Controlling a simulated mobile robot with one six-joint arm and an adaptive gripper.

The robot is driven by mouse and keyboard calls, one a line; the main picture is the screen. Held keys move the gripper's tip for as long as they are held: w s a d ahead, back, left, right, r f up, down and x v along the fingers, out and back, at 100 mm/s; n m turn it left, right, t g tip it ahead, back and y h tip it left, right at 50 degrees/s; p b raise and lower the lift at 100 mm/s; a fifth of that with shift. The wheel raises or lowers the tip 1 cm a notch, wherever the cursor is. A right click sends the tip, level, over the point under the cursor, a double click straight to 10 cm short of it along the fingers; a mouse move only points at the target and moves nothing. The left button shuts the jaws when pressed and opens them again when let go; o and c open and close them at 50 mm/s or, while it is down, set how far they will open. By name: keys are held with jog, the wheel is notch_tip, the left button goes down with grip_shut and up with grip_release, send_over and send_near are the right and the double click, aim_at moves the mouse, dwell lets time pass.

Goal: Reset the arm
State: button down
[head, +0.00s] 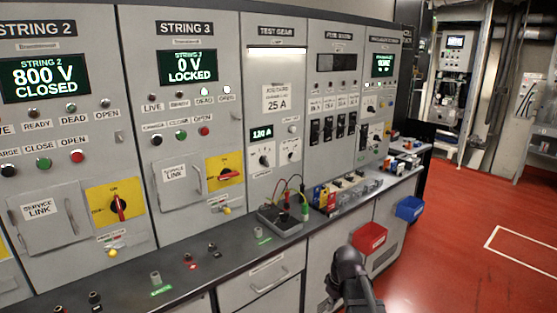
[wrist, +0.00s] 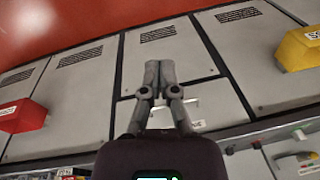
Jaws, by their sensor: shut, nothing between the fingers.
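My arm (head: 350,275) rises into the bottom of the head view, dark and in front of the grey lower cabinets. My gripper's fingers do not show clearly there. In the wrist view my gripper (wrist: 159,68) has its two grey fingers pressed together, with nothing between them. The fingers appear against grey cabinet fronts and a pale handle (wrist: 180,112), which they partly cover. I see no contact with anything.
The worktop (head: 200,255) carries a meter box (head: 280,221) with leads. A red bin (head: 369,238) and a blue bin (head: 410,209) hang on the cabinet fronts. Above stand the String 2 panel, reading 800 V closed, and String 3, 0 V locked. Red floor (head: 450,225) is open at right.

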jog(key=s+d+r+m+h+p, duration=0.1)
jog(key=s+r+m+p, duration=0.1)
jog(key=s+m, duration=0.3)
jog(key=s, duration=0.4)
jog(key=shift+d+r+m+h, duration=0.15)
jog(key=shift+m+h, duration=0.25)
dwell(1.4)
